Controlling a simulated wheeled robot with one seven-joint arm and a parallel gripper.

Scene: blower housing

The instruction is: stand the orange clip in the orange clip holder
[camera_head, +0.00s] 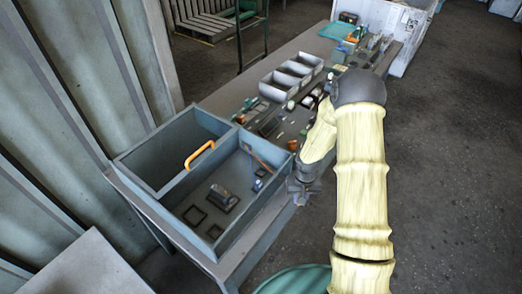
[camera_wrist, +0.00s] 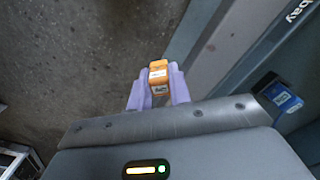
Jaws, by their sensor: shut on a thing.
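The orange clip (camera_wrist: 158,76), a small orange block with a white label, is between the two pale purple fingers of my gripper (camera_wrist: 158,90) in the wrist view. My gripper is shut on it. Dark floor shows behind the clip, with the tray wall to its right. In the head view my gripper (camera_head: 303,190) is just outside the right wall of the grey-blue tray (camera_head: 240,246); I cannot make out the clip there. Small dark square frames (camera_head: 195,215) lie on the tray floor; I cannot tell which, if any, is the orange clip holder.
A blue block in a dark frame (camera_wrist: 280,97) is inside the tray, right in the wrist view. A dark block (camera_head: 222,197) stands on the tray floor. Grey bins (camera_head: 290,75) and clutter fill the bench behind.

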